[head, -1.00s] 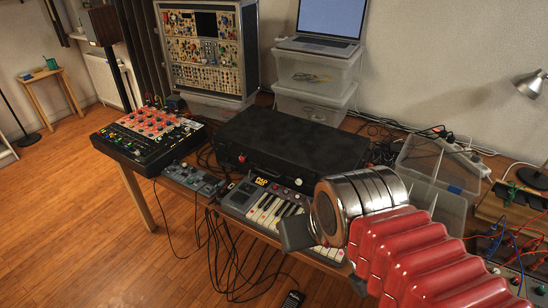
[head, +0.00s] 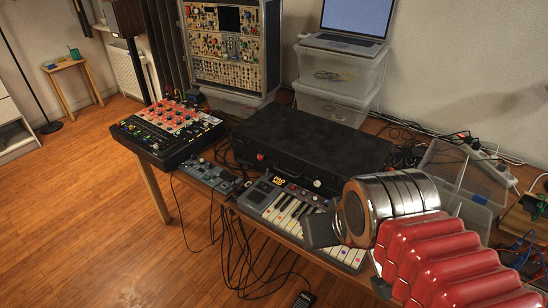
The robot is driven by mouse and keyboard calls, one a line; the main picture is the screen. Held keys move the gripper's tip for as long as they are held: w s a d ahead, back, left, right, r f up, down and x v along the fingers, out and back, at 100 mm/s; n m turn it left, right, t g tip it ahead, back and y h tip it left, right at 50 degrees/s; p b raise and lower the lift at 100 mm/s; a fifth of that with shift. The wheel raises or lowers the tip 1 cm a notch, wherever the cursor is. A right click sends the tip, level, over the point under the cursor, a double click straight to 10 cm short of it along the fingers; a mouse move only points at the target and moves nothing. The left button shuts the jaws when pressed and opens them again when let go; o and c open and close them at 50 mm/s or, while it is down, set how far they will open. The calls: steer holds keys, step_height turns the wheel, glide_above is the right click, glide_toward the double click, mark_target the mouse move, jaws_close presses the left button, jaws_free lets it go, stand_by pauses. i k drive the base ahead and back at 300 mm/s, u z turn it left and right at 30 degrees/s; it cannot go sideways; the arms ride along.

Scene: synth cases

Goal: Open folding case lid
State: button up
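A black folding case (head: 310,143) lies on the table in the head view, with its lid down. A red knob-like latch (head: 261,156) and a pale one (head: 317,183) show on its front side. My gripper (head: 320,232) is at the end of my red and silver arm, in front of the case's right part and over the small keyboard. Only a dark grey block of the gripper shows, so I cannot tell whether it is open or shut. It appears apart from the case.
A small keyboard (head: 283,212) lies in front of the case, partly behind my gripper. A mixer (head: 168,130) stands to the left. Clear boxes (head: 333,105) holding a laptop (head: 348,22) stand behind. Loose cables (head: 238,255) hang off the table's front edge.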

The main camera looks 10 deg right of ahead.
mark_target(309, 145)
steer(key=z, duration=0.05)
steer(key=k, duration=0.5)
steer(key=u, duration=0.7)
steer(key=i, duration=0.8)
steer(key=u, duration=0.2)
